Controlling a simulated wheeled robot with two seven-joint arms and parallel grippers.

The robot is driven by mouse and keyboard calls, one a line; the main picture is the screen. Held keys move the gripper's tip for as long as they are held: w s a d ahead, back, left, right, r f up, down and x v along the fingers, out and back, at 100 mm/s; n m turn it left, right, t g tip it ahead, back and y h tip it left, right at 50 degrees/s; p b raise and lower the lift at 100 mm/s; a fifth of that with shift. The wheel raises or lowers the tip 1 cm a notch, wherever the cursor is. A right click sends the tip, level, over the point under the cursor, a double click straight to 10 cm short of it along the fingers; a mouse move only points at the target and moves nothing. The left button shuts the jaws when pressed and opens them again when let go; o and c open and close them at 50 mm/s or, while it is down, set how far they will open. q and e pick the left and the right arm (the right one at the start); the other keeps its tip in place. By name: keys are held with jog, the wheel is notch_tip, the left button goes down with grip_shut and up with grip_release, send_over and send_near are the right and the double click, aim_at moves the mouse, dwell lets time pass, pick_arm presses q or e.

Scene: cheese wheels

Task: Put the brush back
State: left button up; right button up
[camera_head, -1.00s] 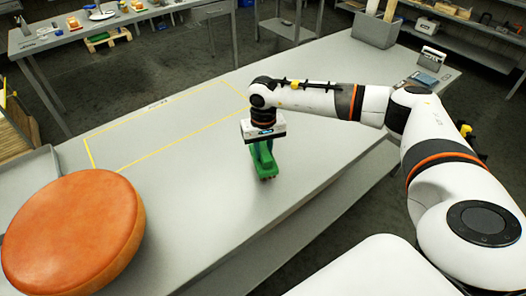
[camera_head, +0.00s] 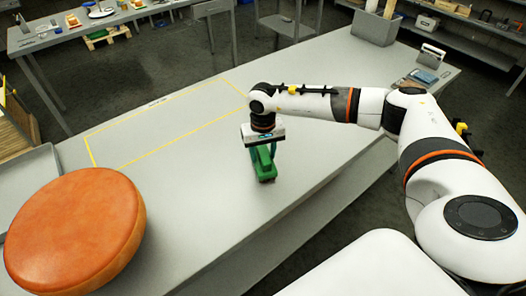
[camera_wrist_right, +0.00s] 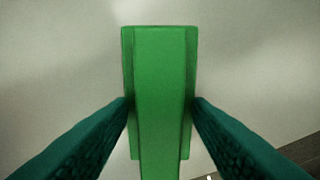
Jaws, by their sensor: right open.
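A green brush (camera_head: 266,172) is on the grey table near its front edge, under my right gripper (camera_head: 263,150). In the right wrist view the green brush (camera_wrist_right: 160,70) runs up the middle of the picture. The two dark teal fingers of my right gripper (camera_wrist_right: 160,102) lie one on each side of it, their tips close to its sides. The gripper is open around the brush; I cannot tell whether the fingers touch it. The brush's underside is hidden. My left gripper is not in view.
A large orange cheese wheel (camera_head: 75,232) lies at the table's left front. A yellow outlined rectangle (camera_head: 122,165) marks bare table behind it. A grey bin (camera_head: 375,28) and small devices (camera_head: 424,75) stand at the far right end. The table's middle is clear.

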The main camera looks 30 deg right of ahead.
aim_at(263, 152)
jog(key=shift+r+b, duration=0.3)
jog(key=shift+r, duration=0.15)
notch_tip(263, 152, up, 11)
jog(key=b, duration=0.3)
